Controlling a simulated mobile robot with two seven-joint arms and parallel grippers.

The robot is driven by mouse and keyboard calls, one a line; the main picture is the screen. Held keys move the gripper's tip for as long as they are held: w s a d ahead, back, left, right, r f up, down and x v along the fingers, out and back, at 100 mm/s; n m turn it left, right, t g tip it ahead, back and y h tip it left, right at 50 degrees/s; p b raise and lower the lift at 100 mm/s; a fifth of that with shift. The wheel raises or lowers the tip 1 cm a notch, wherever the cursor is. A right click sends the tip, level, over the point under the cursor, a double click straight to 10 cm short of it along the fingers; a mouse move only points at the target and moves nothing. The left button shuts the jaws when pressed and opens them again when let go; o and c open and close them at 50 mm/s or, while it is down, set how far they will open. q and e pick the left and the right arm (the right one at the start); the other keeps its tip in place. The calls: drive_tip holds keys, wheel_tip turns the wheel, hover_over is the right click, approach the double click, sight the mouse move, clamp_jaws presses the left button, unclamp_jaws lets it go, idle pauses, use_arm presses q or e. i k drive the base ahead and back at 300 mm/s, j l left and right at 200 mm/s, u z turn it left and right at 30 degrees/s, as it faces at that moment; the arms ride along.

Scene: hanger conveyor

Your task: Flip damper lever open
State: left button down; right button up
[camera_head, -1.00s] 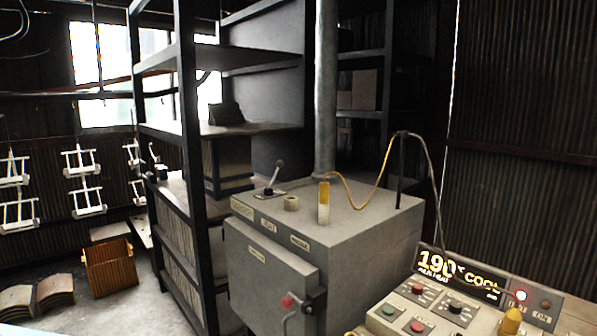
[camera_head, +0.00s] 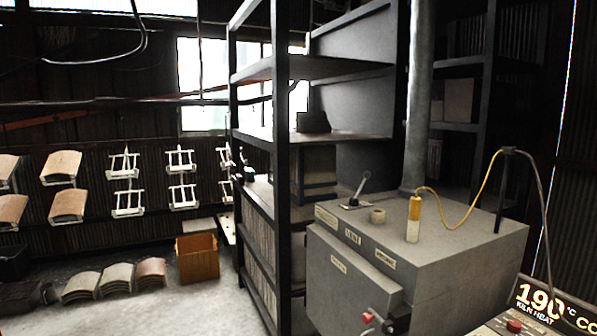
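A grey kiln box (camera_head: 440,240) stands at the right of the head view, with a pipe (camera_head: 418,100) rising from its top. A small lever (camera_head: 361,187) with a dark knob stands on the kiln's top near its back left edge, tilted to the right. It looks like the damper lever; the labels on the kiln are too small to read surely. Neither of my grippers shows in this view.
A dark metal shelf rack (camera_head: 281,180) stands left of the kiln. A control panel with a 190 display (camera_head: 540,302) is at the lower right. An orange crate (camera_head: 197,260) and stacked curved tiles (camera_head: 116,278) lie on the floor. Hanging racks (camera_head: 125,183) line the back left.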

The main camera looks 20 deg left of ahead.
sight(362, 186)
drive_tip(key=u, duration=0.4)
drive_tip(key=i+j+z, duration=0.1)
drive_tip(key=j, duration=0.5)
drive_tip(key=i+j+z, duration=0.15)
drive_tip(key=i+j, duration=0.15)
drive_tip(key=j, duration=0.3)
drive_tip(key=i+j+z, duration=0.1)
drive_tip(key=j, duration=0.55)
drive_tip(key=i+j+z, duration=0.1)
drive_tip(key=j, duration=0.55)
drive_tip(key=i+j+z, duration=0.1)
drive_tip(key=j, duration=0.55)
drive_tip(key=i+j+z, duration=0.15)
drive_tip(key=j, duration=0.5)
